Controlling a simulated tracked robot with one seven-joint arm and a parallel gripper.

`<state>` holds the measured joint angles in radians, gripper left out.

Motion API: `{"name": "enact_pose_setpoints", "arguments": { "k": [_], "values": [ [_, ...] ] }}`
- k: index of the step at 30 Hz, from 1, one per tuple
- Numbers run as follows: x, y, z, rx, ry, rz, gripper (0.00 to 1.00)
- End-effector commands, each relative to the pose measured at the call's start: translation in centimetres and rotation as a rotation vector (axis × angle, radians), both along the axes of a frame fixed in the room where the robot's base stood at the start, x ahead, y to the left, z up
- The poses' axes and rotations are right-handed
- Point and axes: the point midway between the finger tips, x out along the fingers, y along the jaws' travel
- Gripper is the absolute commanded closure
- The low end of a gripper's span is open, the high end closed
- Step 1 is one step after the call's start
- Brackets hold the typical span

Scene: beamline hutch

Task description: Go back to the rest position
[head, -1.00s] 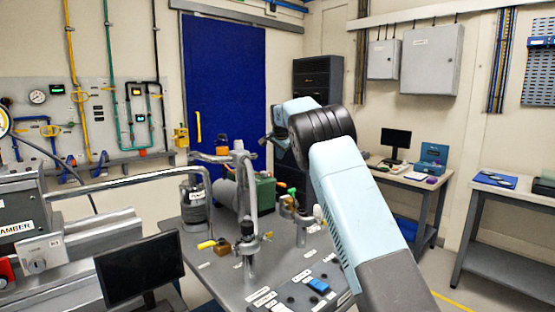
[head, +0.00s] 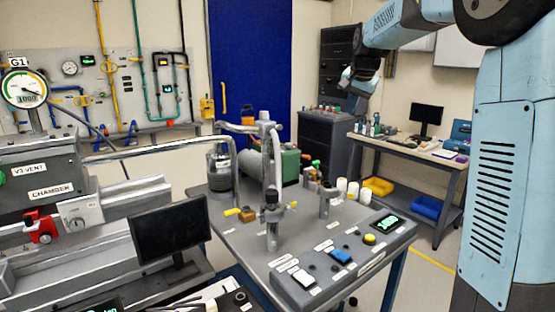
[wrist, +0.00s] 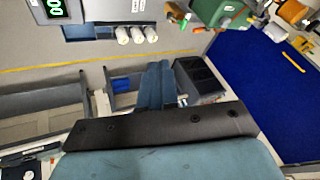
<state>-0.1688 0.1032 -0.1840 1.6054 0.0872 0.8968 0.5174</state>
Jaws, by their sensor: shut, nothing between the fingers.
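My arm rises along the right side of the head view and bends over to the left at the top. My gripper (head: 346,78) hangs at its far end, small, in front of the dark cabinet. It is shut with nothing between its fingers, well above and behind the pump table and touching nothing. In the wrist view my own blue and black arm links fill the lower middle, and the fingers do not show.
The grey pump table (head: 232,262) bears pipes, a control panel (head: 345,262) and white cylinders. A monitor (head: 170,231) and the chamber (head: 45,165) stand left. A workbench (head: 400,150) stands right, the dark cabinet (head: 326,148) behind. Air around my gripper looks clear.

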Motion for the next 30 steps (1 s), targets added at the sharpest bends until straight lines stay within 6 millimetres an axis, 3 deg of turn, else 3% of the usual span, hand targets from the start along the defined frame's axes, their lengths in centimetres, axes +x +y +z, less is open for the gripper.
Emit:
{"name": "enact_pose_setpoints", "arguments": {
  "k": [1,6,14,23,30],
  "values": [
    [-2.0,-0.3,0.4,-0.005,-0.001,0.016,1.0],
    [-8.3,-0.9,0.5,-0.036,0.003,0.085,1.0],
    [-17.9,-1.3,-0.7,-0.094,0.007,0.193,1.0],
    [-28.6,-1.3,-4.2,-0.181,0.013,0.319,1.0],
    [-36.3,-1.1,-8.4,-0.26,0.021,0.412,1.0]
  ]
}}
